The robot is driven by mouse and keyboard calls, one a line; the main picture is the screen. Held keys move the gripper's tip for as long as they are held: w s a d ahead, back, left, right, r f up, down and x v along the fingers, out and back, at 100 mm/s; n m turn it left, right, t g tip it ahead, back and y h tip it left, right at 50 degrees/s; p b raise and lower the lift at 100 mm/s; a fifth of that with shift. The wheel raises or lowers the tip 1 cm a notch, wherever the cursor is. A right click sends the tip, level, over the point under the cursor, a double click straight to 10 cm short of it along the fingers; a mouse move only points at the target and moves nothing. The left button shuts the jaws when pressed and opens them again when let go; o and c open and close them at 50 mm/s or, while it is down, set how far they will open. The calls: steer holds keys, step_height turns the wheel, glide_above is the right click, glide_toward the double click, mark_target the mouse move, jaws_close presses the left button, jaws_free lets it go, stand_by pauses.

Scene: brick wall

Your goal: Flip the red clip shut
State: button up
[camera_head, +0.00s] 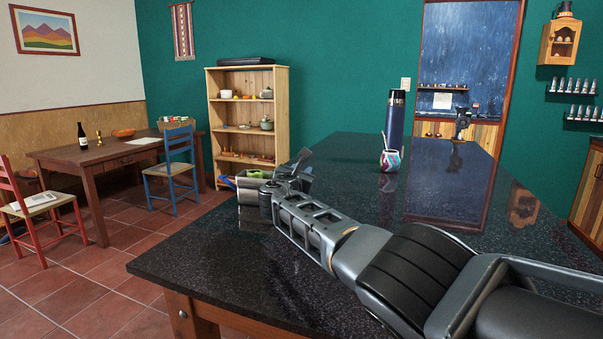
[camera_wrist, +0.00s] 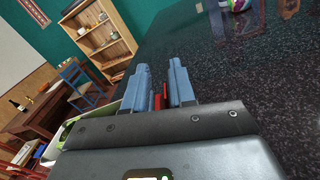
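A small red piece, likely the red clip (camera_wrist: 158,101), shows in the wrist view in the gap between my two fingers, close to the gripper body. Its lower part is hidden, so I cannot tell its angle or whether a finger touches it. My gripper (camera_wrist: 159,76) has its blue-grey fingers apart, pointing away over the dark counter. In the head view my gripper (camera_head: 303,161) is at the far left part of the counter, beside a pale container (camera_head: 248,189) with green inside. My arm partly hides that container, and the clip cannot be made out there.
The black speckled counter (camera_head: 340,200) is mostly clear on the right. A patterned cup with a straw (camera_head: 390,161) and a dark blue flask (camera_head: 395,118) stand farther back. A blue chair (camera_head: 174,170), a wooden table (camera_head: 110,151) and a shelf (camera_head: 248,120) are beyond the counter's left edge.

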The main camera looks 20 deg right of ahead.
steer(key=shift+o, duration=1.3)
steer(key=shift+s+r, duration=0.1)
steer(key=shift+s, duration=0.05)
steer(key=shift+s+a+p, duration=0.3)
steer(key=shift+s+p, duration=0.15)
steer(key=shift+p, duration=0.4)
steer(key=shift+p+v, duration=1.05)
steer(key=shift+v, duration=2.15)
